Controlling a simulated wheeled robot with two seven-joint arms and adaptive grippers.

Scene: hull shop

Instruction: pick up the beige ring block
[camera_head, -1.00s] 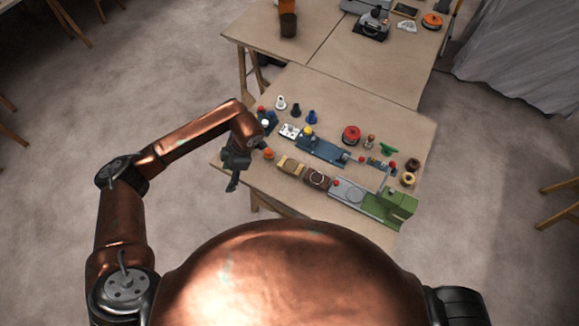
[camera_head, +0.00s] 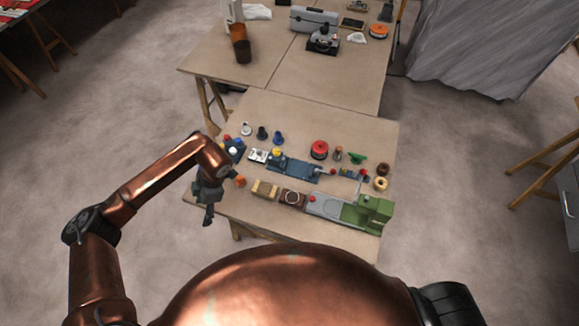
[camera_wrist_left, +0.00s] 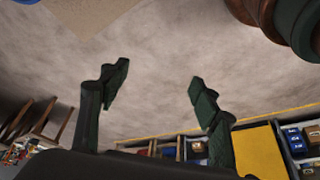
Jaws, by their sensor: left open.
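A small beige ring (camera_head: 381,183) lies near the right edge of the near table in the head view, just in front of a darker brown ring (camera_head: 382,169). It looks like the beige ring block, though it is small here. My left gripper (camera_head: 208,214) hangs at the table's front left corner, fingers down, far to the left of the ring. In the left wrist view its two fingers (camera_wrist_left: 158,88) are apart with nothing between them, above the floor. The ring is not in the wrist view. My right gripper is not in view.
A green and grey machine model (camera_head: 372,213) stands at the front right. A tan block (camera_head: 264,189), a brown block (camera_head: 293,197), a blue tool (camera_head: 292,168) and a red disc (camera_head: 319,149) lie between gripper and ring.

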